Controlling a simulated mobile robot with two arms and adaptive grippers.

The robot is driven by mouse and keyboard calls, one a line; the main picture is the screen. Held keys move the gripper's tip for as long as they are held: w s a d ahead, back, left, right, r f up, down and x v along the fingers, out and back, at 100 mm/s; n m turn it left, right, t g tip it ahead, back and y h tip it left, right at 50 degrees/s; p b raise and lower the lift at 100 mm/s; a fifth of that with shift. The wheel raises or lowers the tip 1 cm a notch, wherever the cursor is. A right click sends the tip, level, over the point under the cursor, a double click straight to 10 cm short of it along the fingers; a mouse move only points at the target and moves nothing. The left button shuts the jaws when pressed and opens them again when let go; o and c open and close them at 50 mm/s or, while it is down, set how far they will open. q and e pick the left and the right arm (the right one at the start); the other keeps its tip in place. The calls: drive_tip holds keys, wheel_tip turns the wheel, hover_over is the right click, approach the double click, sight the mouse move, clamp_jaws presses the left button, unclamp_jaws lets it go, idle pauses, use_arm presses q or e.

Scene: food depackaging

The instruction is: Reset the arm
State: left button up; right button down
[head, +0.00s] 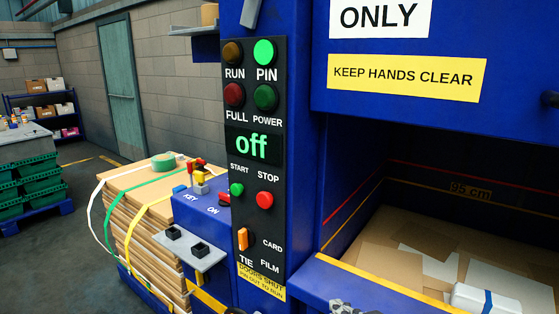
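A blue baler machine (344,182) fills the middle and right. Its black control panel (247,130) shows a lit green PIN lamp (264,52) and a green "off" display (252,145). The RUN, FULL and POWER lamps are dim. Below are a green START button (236,190), a red STOP button (265,200) and an orange CARD/FILM selector (243,239).
The baler's open chamber (385,185) holds flat cardboard (400,250) and a white item with a blue band (485,298). A strapped cardboard stack (140,215) stands left of a blue key box (200,213). Green crates (35,185) are at far left; floor between is clear.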

drive_tip(key=s+d+f+g+h, duration=0.2)
drive_tip(key=s+d+f+g, duration=0.2)
drive_tip(key=s+f, duration=0.75)
drive_tip(key=s+d+f+g+h, duration=0.2)
drive_tip(key=s+d+f+g, duration=0.25)
drive_tip(key=s+f, duration=0.75)
drive_tip(key=s+f+g, duration=0.1)
drive_tip(key=s+f, duration=0.1)
drive_tip(key=f, duration=1)
drive_tip(key=s+f+g, duration=0.1)
drive_tip(key=s+f, duration=0.2)
drive_tip(key=f, duration=1)
drive_tip(key=s+d+f, duration=0.2)
drive_tip(key=s+f, duration=1.2)
drive_tip(key=s, duration=0.2)
drive_tip(key=shift+d+g+h, duration=0.3)
drive_tip(key=shift+d+g, duration=0.05)
